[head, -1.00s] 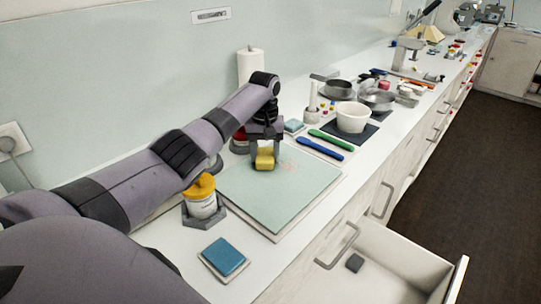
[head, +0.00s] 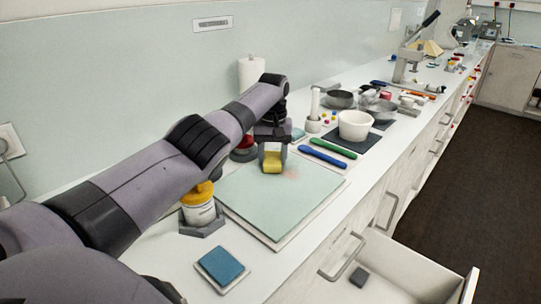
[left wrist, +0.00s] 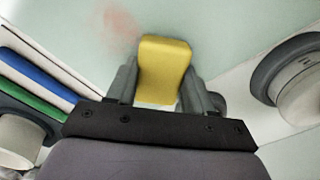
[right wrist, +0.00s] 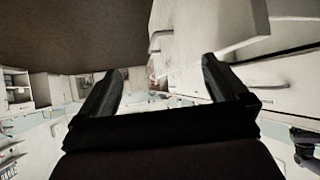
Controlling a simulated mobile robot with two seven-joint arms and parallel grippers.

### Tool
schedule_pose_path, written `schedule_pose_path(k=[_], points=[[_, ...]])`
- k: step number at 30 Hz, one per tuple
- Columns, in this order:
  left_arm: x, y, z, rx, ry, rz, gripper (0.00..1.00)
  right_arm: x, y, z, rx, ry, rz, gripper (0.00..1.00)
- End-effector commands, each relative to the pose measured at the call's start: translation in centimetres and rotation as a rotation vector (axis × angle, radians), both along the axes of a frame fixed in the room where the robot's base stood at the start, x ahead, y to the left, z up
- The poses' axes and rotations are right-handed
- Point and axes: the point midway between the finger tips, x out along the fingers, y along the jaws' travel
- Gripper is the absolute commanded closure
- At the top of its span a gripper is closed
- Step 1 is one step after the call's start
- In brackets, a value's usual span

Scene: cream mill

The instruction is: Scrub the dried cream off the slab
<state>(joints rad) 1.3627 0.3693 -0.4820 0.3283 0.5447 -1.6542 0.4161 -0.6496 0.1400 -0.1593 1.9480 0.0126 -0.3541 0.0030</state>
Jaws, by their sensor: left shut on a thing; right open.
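The slab (head: 275,207) is a pale green board lying on the white counter. A faint pinkish-brown stain (head: 293,174) shows near its far edge; the stain also shows in the left wrist view (left wrist: 118,22). My left gripper (head: 272,158) is shut on a yellow sponge (head: 272,162), low over the far edge of the slab, just left of the stain. The sponge also shows between the fingers in the left wrist view (left wrist: 163,68). I cannot tell if it touches the slab. My right gripper (right wrist: 160,80) is open and empty, away from the slab.
A yellow-lidded jar (head: 198,207) stands left of the slab, and a blue sponge (head: 220,264) lies on a tray in front. Blue (head: 322,155) and green (head: 333,147) spatulas and a white bowl (head: 355,124) are on the right. An open drawer (head: 400,275) juts out below.

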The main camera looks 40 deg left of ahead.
Motion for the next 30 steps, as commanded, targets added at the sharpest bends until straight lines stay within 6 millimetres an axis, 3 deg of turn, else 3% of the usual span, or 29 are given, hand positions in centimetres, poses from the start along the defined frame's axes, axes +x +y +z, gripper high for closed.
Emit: schedule_pose_path(k=[1, 12, 20, 30], points=[[-0.1, -0.5, 0.3, -0.004, 0.004, -0.003, 0.77, 0.0, 0.0, 1.1, 0.000, 0.000, 0.000, 0.00], [-0.3, -2.4, 0.2, -0.005, 0.005, -0.003, 0.77, 0.0, 0.0, 4.0, 0.000, -0.002, 0.000, 0.00], [-0.4, -3.3, 0.0, -0.005, 0.004, -0.002, 0.77, 0.0, 0.0, 4.2, 0.000, -0.002, 0.000, 0.00], [-0.6, -5.9, -0.3, -0.005, 0.004, -0.002, 0.77, 0.0, 0.0, 4.2, 0.000, -0.002, 0.000, 0.00]])
